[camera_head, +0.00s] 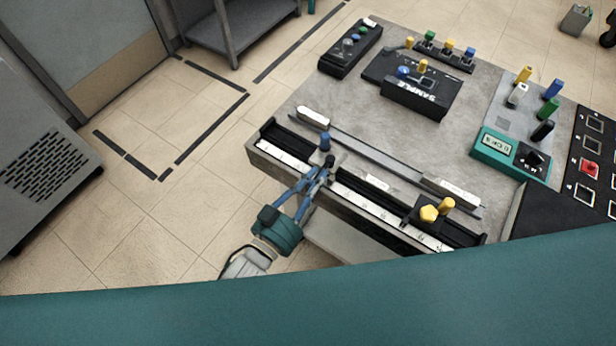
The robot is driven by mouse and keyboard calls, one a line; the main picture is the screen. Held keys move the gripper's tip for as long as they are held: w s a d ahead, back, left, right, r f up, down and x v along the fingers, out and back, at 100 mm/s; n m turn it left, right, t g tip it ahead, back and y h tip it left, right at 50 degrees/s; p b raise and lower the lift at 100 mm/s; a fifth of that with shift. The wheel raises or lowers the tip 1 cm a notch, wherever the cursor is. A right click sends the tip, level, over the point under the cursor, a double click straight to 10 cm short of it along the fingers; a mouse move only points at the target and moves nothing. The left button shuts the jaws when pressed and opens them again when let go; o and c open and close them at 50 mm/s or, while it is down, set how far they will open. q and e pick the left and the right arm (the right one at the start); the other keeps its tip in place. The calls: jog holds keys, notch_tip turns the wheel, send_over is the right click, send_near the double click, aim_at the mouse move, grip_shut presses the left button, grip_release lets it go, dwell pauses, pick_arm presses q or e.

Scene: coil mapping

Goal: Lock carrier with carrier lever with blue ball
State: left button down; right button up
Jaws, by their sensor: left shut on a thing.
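A long dark rail with a white scale (372,208) runs along the near edge of the bench. A carrier with a blue post (325,142) sits on its left half. My left gripper (329,163) reaches in from the near side, its fingers shut just in front of that post. It is shut on the carrier's lever, as far as I can tell; the fingers hide the blue ball. Another carrier with a yellow ball (429,213) and a yellow post (446,204) sits on the right part of the rail. My right gripper is not in view.
A thinner rail (370,152) lies behind. A black SAMPLE box (418,98), a teal meter (508,153) and coloured plugs stand farther back. The grey bench top (300,95) is clear at its left side.

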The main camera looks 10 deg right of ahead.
pick_arm(q)
jog(key=shift+s, duration=0.1)
jog(key=c, duration=1.6)
grip_release()
jog(key=shift+c, duration=0.2)
jog(key=v, duration=1.2)
jog(key=shift+s, duration=0.15)
jog(key=s+a+f+n+g+y, duration=0.1)
jog(key=a+f+g+y, duration=0.3)
jog(key=f, duration=0.6)
jog(key=s+a+f+n+t+y, duration=0.1)
jog(key=s+a+f+n, duration=0.1)
jog(key=a+f, duration=0.6)
jog(key=s+a+f+n+g+y, duration=0.1)
jog(key=a+f+g+y, duration=0.15)
jog(key=f, duration=1.05)
jog(key=s+a+f+n+g+y, duration=0.2)
jog(key=s+f, duration=0.5)
jog(key=s, duration=0.4)
jog(key=s+a+f+n+g+y, duration=0.1)
jog(key=s+a+f+g+y, duration=0.1)
jog(key=s+a+f+g, duration=0.3)
jog(key=s+a+f, duration=0.1)
jog(key=s+f, duration=0.2)
jog(key=s, duration=0.3)
jog(key=shift+s+f+n+b, duration=0.3)
jog(key=shift+s+n+b, duration=0.05)
jog(key=shift+n+b, duration=0.05)
